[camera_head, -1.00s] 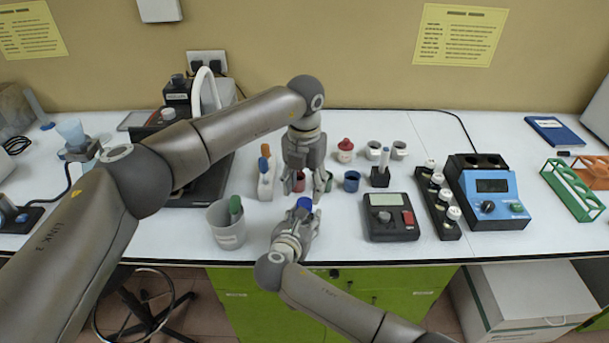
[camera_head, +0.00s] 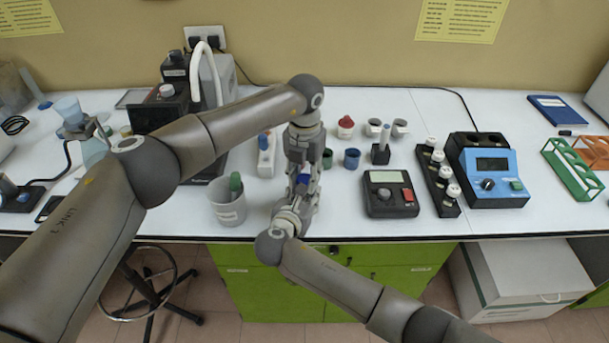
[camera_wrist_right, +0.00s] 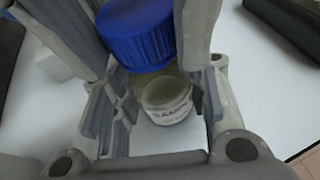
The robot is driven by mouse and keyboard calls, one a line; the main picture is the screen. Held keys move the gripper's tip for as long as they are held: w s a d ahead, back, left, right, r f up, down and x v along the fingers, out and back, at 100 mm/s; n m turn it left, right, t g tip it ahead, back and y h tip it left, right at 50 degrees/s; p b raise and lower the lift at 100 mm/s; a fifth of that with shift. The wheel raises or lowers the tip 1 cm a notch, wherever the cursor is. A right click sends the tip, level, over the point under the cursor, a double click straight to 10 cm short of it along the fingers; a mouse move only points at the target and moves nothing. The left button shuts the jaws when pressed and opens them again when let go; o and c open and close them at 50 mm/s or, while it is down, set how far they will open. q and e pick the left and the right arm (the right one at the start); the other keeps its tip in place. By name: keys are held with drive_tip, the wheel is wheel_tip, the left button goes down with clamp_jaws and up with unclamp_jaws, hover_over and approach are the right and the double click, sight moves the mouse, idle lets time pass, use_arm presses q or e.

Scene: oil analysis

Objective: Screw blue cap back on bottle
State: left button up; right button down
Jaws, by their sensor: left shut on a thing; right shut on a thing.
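The blue cap (camera_wrist_right: 138,28) is at the top of the right wrist view, above the bottle (camera_wrist_right: 165,112), which has a white label with dark print. In the head view only a sliver of the blue cap (camera_head: 304,180) shows. My left gripper (camera_head: 302,176) points down from above, and its fingers are shut on the cap from both sides. My right gripper (camera_head: 296,202) comes from the front, below the cap, and is shut on the bottle. The hands hide most of the bottle in the head view. I cannot tell how far the cap is seated.
A grey cup (camera_head: 229,212) with a green-capped item stands to the left. A dark device (camera_head: 391,193) is to the right, with a rack of vials (camera_head: 437,178) and a blue instrument (camera_head: 488,172) beyond.

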use_arm(q)
drive_tip(key=shift+c, duration=0.9)
drive_tip(key=m, duration=0.5)
drive_tip(key=o, duration=1.2)
wheel_tip(320, 180, up, 12)
use_arm(e)
drive_tip(key=c, duration=0.7)
unclamp_jaws()
drive_tip(key=shift+c, duration=0.2)
